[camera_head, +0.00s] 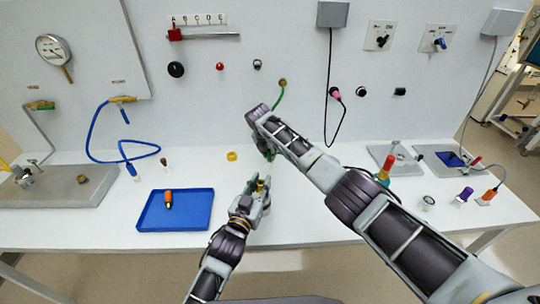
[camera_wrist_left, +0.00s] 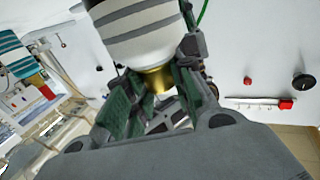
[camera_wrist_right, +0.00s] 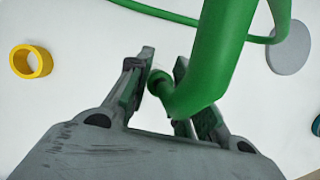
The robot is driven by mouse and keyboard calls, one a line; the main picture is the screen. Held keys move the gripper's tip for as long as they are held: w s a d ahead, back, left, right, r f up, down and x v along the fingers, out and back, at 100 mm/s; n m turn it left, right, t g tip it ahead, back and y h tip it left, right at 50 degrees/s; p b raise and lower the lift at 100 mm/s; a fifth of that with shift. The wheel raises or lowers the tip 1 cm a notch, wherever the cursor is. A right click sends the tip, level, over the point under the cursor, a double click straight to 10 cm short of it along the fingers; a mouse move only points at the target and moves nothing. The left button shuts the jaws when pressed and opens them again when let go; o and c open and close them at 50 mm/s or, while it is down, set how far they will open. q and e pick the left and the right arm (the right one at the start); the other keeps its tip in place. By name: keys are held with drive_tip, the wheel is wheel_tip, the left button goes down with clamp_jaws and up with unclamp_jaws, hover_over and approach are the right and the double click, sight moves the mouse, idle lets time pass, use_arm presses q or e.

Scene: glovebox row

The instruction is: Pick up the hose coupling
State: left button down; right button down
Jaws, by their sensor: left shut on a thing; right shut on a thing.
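A brass-coloured coupling (camera_head: 261,185) is between the fingers of my left gripper (camera_head: 256,192), above the middle of the bench. The left wrist view shows the brass part (camera_wrist_left: 158,78) between the fingers, with a white, grey-banded round body against it; I cannot tell if they are one piece. A green hose (camera_head: 279,96) runs down from a brass wall port to my right gripper (camera_head: 262,150), near the wall. In the right wrist view the hose (camera_wrist_right: 215,50) is between the fingers, which partly hide behind it. The two grippers are apart.
A blue tray (camera_head: 150,223) with an orange-capped item stands left of my left gripper. A yellow ring (camera_head: 232,156) lies on the bench behind. A blue hose (camera_head: 92,140) loops at the left. Grey plates with fittings stand at the right, beyond my right arm.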

drive_tip(key=shift+r, duration=5)
